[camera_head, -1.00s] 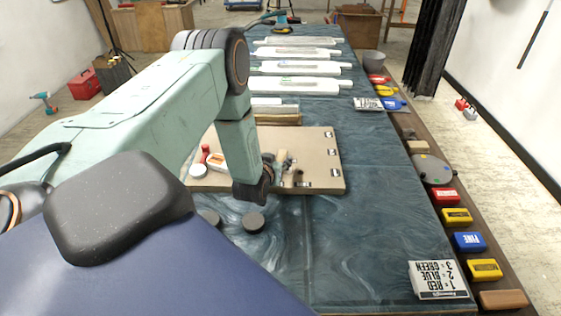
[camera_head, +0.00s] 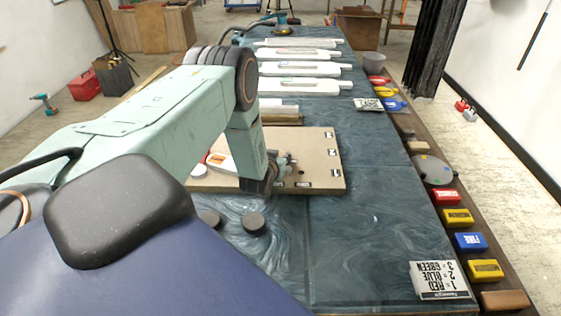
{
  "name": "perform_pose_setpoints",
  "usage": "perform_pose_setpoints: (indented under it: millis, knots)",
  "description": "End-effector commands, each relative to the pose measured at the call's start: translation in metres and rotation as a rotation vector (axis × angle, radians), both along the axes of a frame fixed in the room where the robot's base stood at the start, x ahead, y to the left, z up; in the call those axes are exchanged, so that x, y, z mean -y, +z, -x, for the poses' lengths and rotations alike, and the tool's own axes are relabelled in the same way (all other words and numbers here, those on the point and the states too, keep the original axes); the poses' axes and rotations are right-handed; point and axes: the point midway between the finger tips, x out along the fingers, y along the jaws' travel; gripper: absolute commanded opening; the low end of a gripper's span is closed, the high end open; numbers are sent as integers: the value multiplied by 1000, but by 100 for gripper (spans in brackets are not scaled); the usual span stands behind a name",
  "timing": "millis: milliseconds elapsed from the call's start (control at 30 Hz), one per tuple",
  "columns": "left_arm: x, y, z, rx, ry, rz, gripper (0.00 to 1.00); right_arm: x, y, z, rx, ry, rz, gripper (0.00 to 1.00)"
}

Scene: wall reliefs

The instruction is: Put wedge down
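My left arm reaches in from the left, and its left gripper (camera_head: 280,168) is over the right half of a tan board (camera_head: 318,160). The arm's own wrist hides most of the gripper, so I cannot tell if its fingers are open or shut. No wedge can be clearly made out; small parts near the fingers are too small and covered to name. A white and orange block (camera_head: 220,161) and a round white piece (camera_head: 199,170) lie on the board left of the wrist. My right gripper is not in view.
The board lies on a dark blue marbled table (camera_head: 370,220). Two dark round pucks (camera_head: 254,222) sit in front of it. Several white panels lie behind. The table right of the board is clear.

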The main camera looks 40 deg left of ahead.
Motion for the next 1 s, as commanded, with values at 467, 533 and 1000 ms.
perform_pose_setpoints:
  millis: [467, 533, 1000]
  knots:
    - [0, 0, 0, 0, 0, 0, 0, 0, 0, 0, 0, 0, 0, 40]
    - [0, 2, 0, 0, 1, 0, 0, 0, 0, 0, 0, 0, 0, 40]
    - [-1, 62, -1, 4, 2, 2, 0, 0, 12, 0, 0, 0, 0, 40]
